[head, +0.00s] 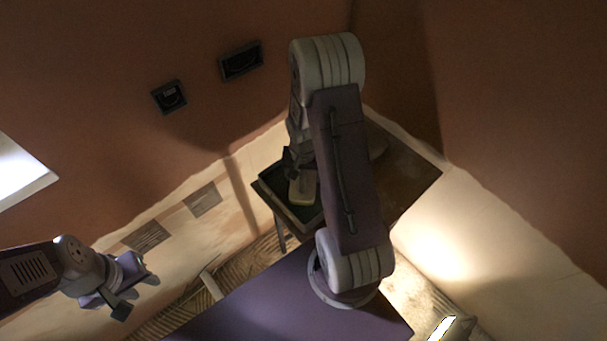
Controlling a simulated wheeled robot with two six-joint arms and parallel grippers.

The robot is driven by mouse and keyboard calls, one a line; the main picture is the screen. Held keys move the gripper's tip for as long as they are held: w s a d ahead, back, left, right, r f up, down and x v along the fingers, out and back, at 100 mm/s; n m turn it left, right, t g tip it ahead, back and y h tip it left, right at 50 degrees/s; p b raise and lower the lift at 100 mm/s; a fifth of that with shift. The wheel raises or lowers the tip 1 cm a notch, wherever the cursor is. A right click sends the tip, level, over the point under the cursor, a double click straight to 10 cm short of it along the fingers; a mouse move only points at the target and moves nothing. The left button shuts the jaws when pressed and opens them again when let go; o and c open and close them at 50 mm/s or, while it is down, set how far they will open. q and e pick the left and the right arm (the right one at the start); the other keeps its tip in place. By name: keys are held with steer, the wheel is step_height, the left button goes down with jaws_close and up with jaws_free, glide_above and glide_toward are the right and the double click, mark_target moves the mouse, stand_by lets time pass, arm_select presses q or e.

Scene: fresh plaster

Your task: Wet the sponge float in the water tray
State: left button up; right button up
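The water tray (268,189) is a dark, shallow, rimmed tray on the left part of a small table in the corner. A pale yellowish block, which looks like the sponge float (302,191), is at the tray, directly below my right gripper (296,172). I cannot tell whether it rests on the tray bottom or hangs just above it. My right arm hides the right side of the tray and most of the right gripper, so its grip on the float is unclear. My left gripper (136,296) is at the lower left, open and empty, well away from the tray.
Walls close in behind and right. Two dark wall boxes (241,62) (170,96) sit above. A bright lamp (441,328) is at the lower right.

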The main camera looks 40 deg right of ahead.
steer(key=shift+f+b, duration=0.55)
stand_by(1.4)
step_height(320, 180, up, 7)
steer(key=p, duration=0.6)
steer(key=shift+r, duration=0.15)
stand_by(0.3)
